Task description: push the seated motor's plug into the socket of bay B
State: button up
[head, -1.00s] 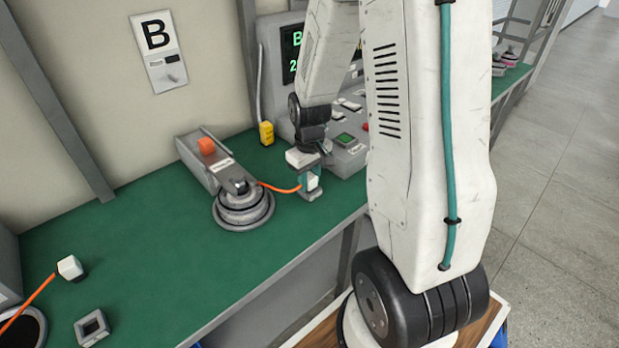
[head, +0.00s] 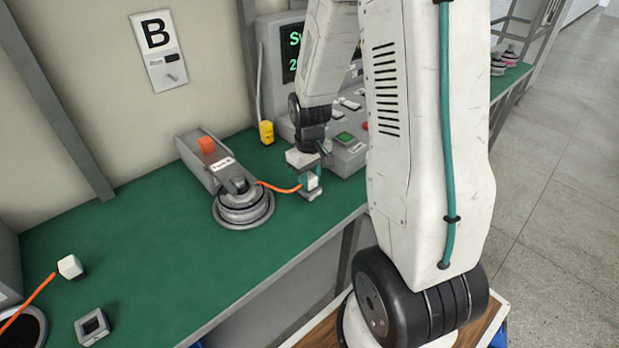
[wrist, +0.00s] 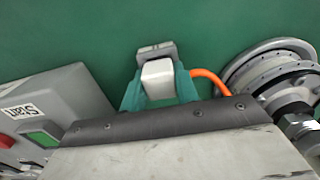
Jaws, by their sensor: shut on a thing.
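The motor (head: 243,208) sits in its round fixture on the green bench, with a grey clamp arm (head: 215,168) with an orange block over it. It also shows at the right of the wrist view (wrist: 275,75). An orange cable runs from the motor to a white plug (wrist: 158,80). My gripper (head: 312,183) is shut on the plug, with its teal fingers on either side. The grey socket (wrist: 156,50) lies right at the plug's far end in the wrist view. The plug overlaps it there, and I cannot tell how deep it is in.
A control box with a green button (wrist: 40,136) stands close beside my gripper. A yellow connector (head: 266,132) hangs behind. At the left lie another white plug (head: 70,266) and a grey socket (head: 92,327). A "B" sign (head: 158,50) is on the wall. The bench front is clear.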

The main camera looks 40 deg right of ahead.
aim_at(309, 176)
jog(key=o, duration=1.2)
notch_tip(309, 176, up, 8)
jog(key=shift+f, duration=0.1)
jog(key=shift+t, duration=0.7)
jog(key=s+a+r, duration=0.5)
jog(key=s, duration=0.1)
jog(key=s+a+r, duration=0.4)
jog(key=s+r, duration=0.2)
jog(key=s, duration=0.1)
jog(key=s+a+r, duration=0.5)
jog(key=s, duration=0.1)
jog(key=shift+s+a+r, duration=0.2)
jog(key=shift+s+a, duration=0.05)
jog(key=shift+a, duration=0.05)
